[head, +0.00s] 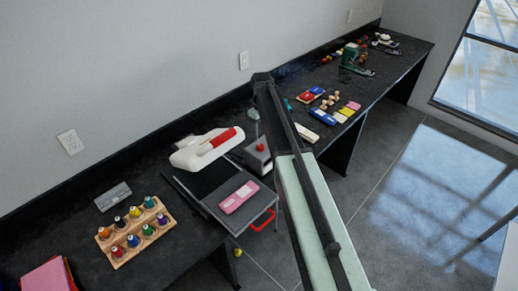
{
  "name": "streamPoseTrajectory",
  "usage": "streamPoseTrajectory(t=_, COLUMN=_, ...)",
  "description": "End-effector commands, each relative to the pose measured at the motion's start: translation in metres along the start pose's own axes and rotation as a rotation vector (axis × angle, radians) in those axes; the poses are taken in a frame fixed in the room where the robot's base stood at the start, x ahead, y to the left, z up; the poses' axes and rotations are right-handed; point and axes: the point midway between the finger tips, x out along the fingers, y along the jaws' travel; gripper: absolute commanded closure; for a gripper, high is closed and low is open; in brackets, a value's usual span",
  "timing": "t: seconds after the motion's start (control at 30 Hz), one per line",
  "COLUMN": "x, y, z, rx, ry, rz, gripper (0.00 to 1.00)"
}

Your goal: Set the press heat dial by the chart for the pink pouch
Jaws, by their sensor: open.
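A pink pouch-like item (238,197) with a paler patch lies on the dark, flat tray of a press. The tray has a red handle (263,220) at its front edge. The white press head (188,157) with a red bar stands behind it. A grey wedge-shaped box (254,160) with a small red knob (260,147) sits to the right of the press; I cannot tell whether this is the heat dial. No chart can be made out, and no dial setting is readable. I see a long dark link of my arm, but not my gripper.
A wooden rack of coloured spools (137,231) and a grey box (113,196) stand left of the press. A pink-and-red stack (48,276) lies at the lower left. Several coloured blocks (312,94) and a green machine (351,57) are farther along the black bench. The right floor is clear.

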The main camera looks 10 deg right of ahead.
Motion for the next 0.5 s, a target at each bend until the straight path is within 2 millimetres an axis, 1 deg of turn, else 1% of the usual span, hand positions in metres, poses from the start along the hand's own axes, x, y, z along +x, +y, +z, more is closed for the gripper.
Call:
streamPoseTrajectory(t=0.13, x=0.002, y=-0.003, z=-0.002, rx=-0.004, ry=0.000, rz=0.000, gripper=0.46)
streamPoseTrajectory(t=0.23, x=0.011, y=-0.004, z=-0.003, rx=-0.006, ry=0.000, rz=0.000, gripper=0.46)
streamPoseTrajectory(t=0.37, x=0.030, y=-0.004, z=-0.003, rx=-0.007, ry=0.000, rz=0.000, gripper=0.46)
streamPoseTrajectory(t=0.5, x=0.056, y=-0.004, z=-0.003, rx=-0.007, ry=0.000, rz=0.000, gripper=0.46)
